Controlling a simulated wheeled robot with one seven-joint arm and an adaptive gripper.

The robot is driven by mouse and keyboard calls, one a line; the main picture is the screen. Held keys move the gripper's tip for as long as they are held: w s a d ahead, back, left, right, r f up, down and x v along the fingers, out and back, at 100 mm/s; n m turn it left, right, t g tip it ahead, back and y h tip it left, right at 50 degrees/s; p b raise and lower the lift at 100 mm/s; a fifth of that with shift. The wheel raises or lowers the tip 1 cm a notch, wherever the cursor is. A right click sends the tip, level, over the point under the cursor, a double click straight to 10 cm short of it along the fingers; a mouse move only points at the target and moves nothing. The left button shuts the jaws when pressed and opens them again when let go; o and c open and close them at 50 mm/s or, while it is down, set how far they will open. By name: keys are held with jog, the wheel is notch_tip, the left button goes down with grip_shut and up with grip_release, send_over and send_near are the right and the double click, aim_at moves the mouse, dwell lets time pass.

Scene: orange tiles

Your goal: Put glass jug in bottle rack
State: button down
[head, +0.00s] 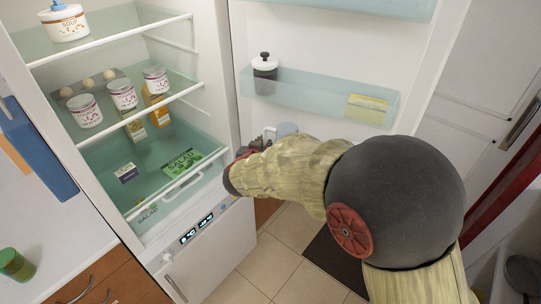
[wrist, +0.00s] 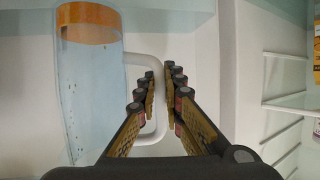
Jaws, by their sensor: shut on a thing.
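The glass jug (wrist: 88,100) is pale blue and see-through, with an orange lid and a white handle (wrist: 130,60). It fills the left of the wrist view. My gripper (wrist: 160,88) is shut on its handle. In the head view my gripper (head: 258,143) is at the fridge door, and a pale part of the jug (head: 287,130) shows behind my arm. A translucent door rack (head: 315,97) is above the jug. My arm hides the lower door, so I cannot tell whether the jug rests in a lower rack.
The fridge shelves on the left hold cans (head: 122,95), eggs, cartons and a green salad pack (head: 182,160). The middle of the upper rack is clear.

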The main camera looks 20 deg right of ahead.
jog(key=b+x, duration=0.1)
jog(key=x, duration=0.1)
jog(key=b+x, duration=0.1)
jog(key=x, duration=0.1)
jog(key=shift+d+f, duration=0.15)
jog(key=shift+d, duration=0.3)
notch_tip(320, 180, down, 5)
jog(key=shift+r+b, duration=0.1)
jog(key=shift+b, duration=1.15)
jog(key=shift+w+d+f+b, duration=0.15)
jog(key=shift+f+b, duration=0.05)
jog(key=shift+b, duration=0.15)
jog(key=shift+r, duration=0.1)
jog(key=c, duration=1.9)
grip_release()
jog(key=shift+f, duration=0.2)
